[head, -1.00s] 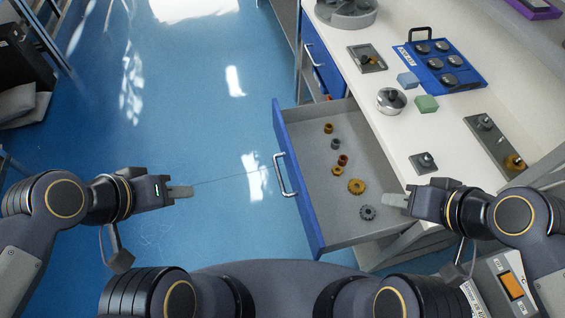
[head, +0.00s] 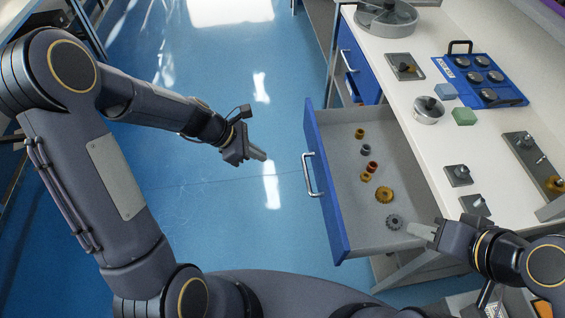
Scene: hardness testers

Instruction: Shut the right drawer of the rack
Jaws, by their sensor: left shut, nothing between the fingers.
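The right drawer (head: 331,196) of the rack is pulled out, its blue front and silver handle (head: 311,175) facing left over the floor. Inside lie several small rings and gears, such as a gold gear (head: 384,194) and a grey gear (head: 394,222). My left gripper (head: 262,154) is shut and empty, above the floor to the left of the handle and apart from it. My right gripper (head: 412,229) is at the drawer's near right corner, by the grey gear; I cannot tell whether its fingers are open or shut.
The white worktop (head: 410,127) above the drawer carries a blue tray of discs (head: 497,97), a round metal pot (head: 428,110), a green block (head: 464,116) and grey fixtures. Another blue drawer front (head: 357,62) sits further back. The blue floor left of the drawer is clear.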

